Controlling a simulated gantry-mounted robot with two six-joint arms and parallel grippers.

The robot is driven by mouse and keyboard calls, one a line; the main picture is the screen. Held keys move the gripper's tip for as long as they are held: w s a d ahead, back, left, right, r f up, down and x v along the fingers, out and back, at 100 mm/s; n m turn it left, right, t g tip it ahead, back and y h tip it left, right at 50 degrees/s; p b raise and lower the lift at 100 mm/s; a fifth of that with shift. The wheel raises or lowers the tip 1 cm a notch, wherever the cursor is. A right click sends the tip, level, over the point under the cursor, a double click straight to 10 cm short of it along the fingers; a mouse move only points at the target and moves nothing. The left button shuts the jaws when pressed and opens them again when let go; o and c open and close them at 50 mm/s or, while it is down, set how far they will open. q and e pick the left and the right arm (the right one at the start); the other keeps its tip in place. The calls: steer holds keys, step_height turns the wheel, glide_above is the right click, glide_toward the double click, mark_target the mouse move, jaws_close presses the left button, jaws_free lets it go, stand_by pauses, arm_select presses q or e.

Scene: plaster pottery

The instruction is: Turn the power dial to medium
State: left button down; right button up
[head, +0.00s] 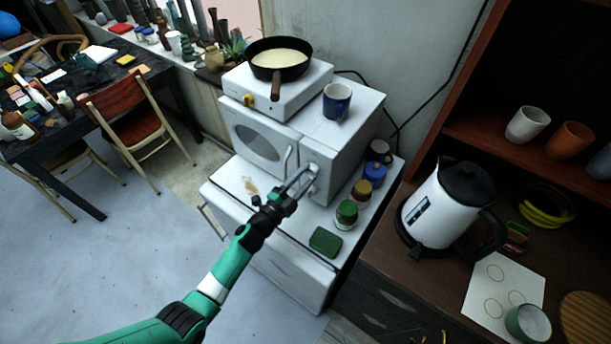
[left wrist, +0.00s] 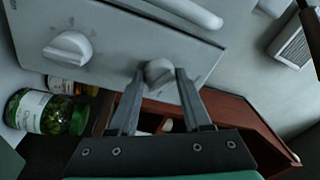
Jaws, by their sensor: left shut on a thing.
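The white microwave (head: 262,142) stands on a white cabinet, with its control panel on the right of its door. In the left wrist view the panel shows two round white dials. One dial (left wrist: 159,72) sits between my left fingertips. The other dial (left wrist: 68,47), with small marks around it, is free to its left. My left gripper (head: 309,178) reaches the panel from the front and is shut on the first dial; it also shows in the left wrist view (left wrist: 159,85). The dial labels are too small to read. My right gripper is not in view.
A hot plate (head: 262,98) with a frying pan (head: 279,58) and a blue mug (head: 337,101) stand on the microwave. Jars, including a green-lidded one (head: 346,214), and a green sponge (head: 325,241) are close right of my gripper. A kettle (head: 445,205) stands further right.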

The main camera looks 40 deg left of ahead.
arm_select(q)
steer(key=shift+c, duration=1.8)
jaws_free()
steer(key=shift+s, duration=0.15)
steer(key=s+d+f+p, duration=0.1)
steer(key=s+p, duration=0.1)
steer(key=s, duration=0.9)
steer(key=shift+p, duration=0.35)
steer(key=shift+d+f, duration=0.1)
steer(key=shift+d, duration=0.1)
